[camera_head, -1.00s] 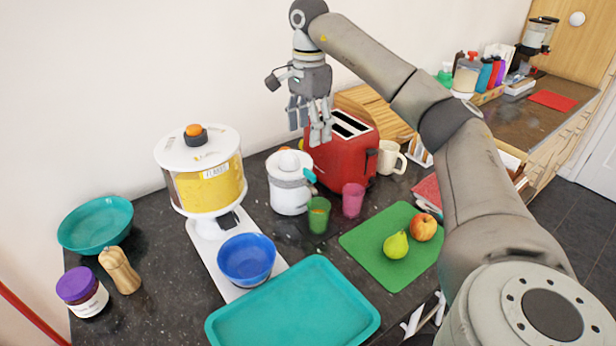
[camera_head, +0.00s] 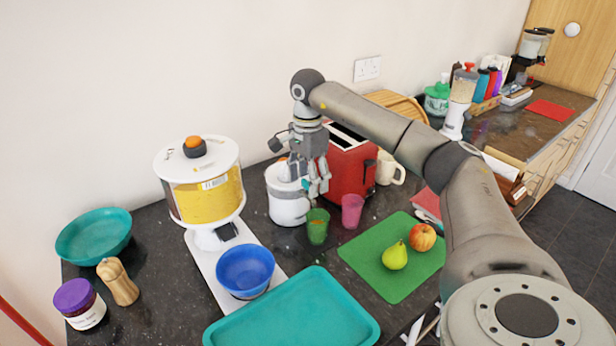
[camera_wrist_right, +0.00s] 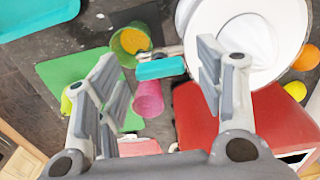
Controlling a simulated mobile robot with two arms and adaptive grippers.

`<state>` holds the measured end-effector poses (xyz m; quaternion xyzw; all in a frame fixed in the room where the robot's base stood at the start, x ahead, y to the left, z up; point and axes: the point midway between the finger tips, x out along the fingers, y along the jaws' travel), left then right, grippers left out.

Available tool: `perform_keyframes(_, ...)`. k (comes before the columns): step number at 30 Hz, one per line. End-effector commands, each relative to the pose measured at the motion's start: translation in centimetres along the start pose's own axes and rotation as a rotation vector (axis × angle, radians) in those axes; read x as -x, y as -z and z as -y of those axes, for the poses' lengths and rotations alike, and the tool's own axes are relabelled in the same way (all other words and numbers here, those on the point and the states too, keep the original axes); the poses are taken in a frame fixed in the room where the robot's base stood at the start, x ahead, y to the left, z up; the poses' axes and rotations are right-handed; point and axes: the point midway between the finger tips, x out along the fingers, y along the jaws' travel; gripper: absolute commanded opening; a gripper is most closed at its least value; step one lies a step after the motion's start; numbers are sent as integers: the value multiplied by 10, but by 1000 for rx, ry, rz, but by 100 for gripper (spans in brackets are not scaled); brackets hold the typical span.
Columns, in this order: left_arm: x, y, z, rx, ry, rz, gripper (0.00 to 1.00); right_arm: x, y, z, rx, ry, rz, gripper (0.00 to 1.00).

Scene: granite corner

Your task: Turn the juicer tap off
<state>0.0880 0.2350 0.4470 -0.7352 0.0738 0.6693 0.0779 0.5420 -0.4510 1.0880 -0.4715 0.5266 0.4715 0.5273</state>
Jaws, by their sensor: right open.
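The white juicer (camera_head: 287,208) stands on the dark counter, left of the red toaster, and fills the upper right of the right wrist view (camera_wrist_right: 285,70). Its teal tap lever (camera_wrist_right: 160,68) sticks out sideways over the counter. My right gripper (camera_wrist_right: 158,72) is open, with one finger on each side of the lever; I cannot tell whether either touches it. In the head view my right gripper (camera_head: 311,186) hangs in front of the juicer and hides part of it. A green cup (camera_head: 317,227) with orange contents stands by the tap. My left gripper is not in view.
A pink cup (camera_head: 352,211) and the red toaster (camera_head: 350,176) stand close on the right. A green board (camera_head: 375,275) holds a pear and an apple. A teal tray (camera_head: 295,318), blue bowl (camera_head: 246,270) and yellow dispenser (camera_head: 205,195) are nearby.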

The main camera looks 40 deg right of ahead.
Motion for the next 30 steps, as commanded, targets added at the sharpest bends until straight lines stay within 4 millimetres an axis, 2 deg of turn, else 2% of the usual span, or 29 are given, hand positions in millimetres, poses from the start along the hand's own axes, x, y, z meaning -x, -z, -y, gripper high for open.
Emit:
perform_keyframes(7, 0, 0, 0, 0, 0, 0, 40, -1, 0, 0, 0, -1, -1, 61)
perform_keyframes(15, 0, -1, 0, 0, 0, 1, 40, -1, 0, 0, 0, -1, -1, 26)
perform_keyframes(18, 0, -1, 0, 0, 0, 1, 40, -1, 0, 0, 0, -1, -1, 17)
perform_keyframes(30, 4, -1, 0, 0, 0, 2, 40, 0, 0, 0, -94, -3, -1, 17)
